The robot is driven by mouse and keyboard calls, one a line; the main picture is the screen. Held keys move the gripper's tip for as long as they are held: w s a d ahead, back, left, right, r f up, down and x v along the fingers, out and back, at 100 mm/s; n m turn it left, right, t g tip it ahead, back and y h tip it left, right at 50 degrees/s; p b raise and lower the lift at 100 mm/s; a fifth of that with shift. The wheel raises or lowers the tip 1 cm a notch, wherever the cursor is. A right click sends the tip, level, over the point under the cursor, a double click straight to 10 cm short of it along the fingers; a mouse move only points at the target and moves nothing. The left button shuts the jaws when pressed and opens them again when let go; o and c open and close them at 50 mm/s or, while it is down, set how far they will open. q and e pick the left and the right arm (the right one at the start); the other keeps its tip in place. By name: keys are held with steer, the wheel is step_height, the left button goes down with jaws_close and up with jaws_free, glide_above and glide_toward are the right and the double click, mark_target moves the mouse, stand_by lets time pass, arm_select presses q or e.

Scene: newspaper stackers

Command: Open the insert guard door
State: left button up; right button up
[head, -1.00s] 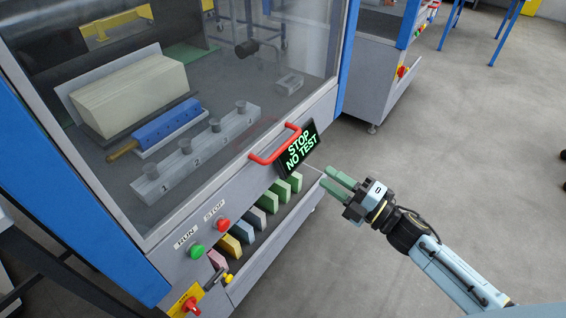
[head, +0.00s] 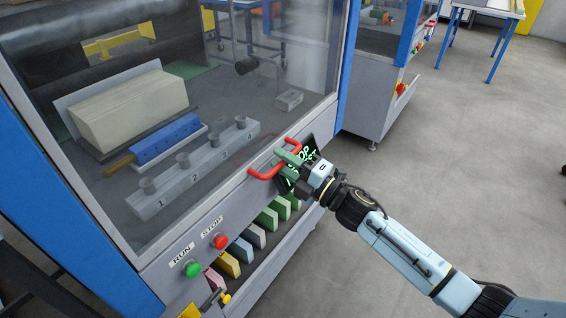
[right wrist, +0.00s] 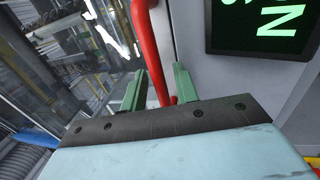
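The insert guard door (head: 235,75) is a large clear panel in a grey frame and looks shut. Its red bar handle (head: 264,173) sits at the lower right of the door. My right gripper (head: 284,157) is at the handle, with its green fingertips pointing toward the door. In the right wrist view the red handle (right wrist: 146,45) runs between the two parted fingers of the gripper (right wrist: 158,85). I see a gap beside the handle, so the fingers do not look closed on it. My left gripper is not in view.
A black display (head: 305,155) with green text is partly hidden behind my right gripper; it also shows in the right wrist view (right wrist: 262,28). Below are the green RUN button (head: 193,269), the red STOP button (head: 220,242) and several coloured inserts (head: 241,250). The floor (head: 470,150) at right is clear.

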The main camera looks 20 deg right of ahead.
jaws_close()
steer(key=shift+w+r, duration=0.1)
stand_by(0.4)
